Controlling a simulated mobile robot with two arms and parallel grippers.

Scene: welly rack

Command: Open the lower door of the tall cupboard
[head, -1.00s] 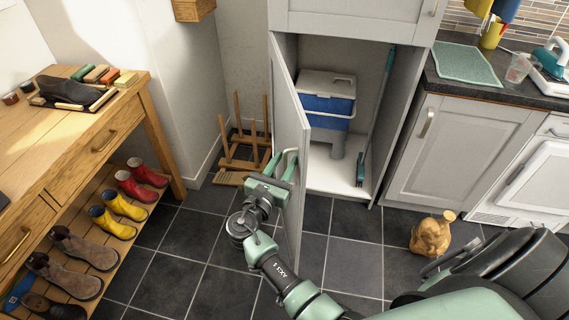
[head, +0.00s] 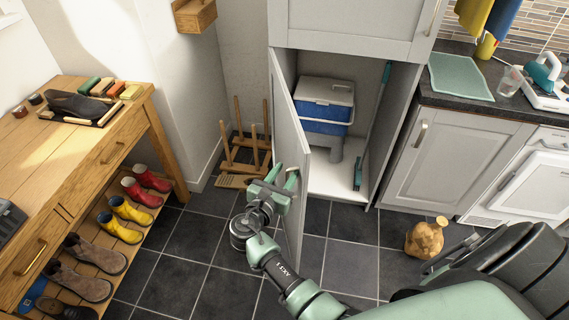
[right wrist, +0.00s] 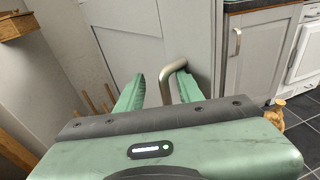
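The tall grey cupboard (head: 350,28) stands at the back. Its lower door (head: 289,120) is hinged on the left and stands wide open, swung out towards me. The metal door handle (right wrist: 172,80) shows in the right wrist view, between the two green fingers of my right gripper (right wrist: 158,92) and closer to the right finger. The fingers are apart, with a clear gap to the left of the handle. In the head view my right gripper (head: 282,174) is at the door's outer face and mostly hides the handle. My left gripper is not in view.
Inside the cupboard are a blue and white cool box (head: 323,105) and a green-handled pole (head: 372,125). A wooden boot rack (head: 245,160) stands behind the door, left. A brown ornament (head: 425,238) sits on the floor, right. The workbench (head: 65,150) stands left; dark tiles between are clear.

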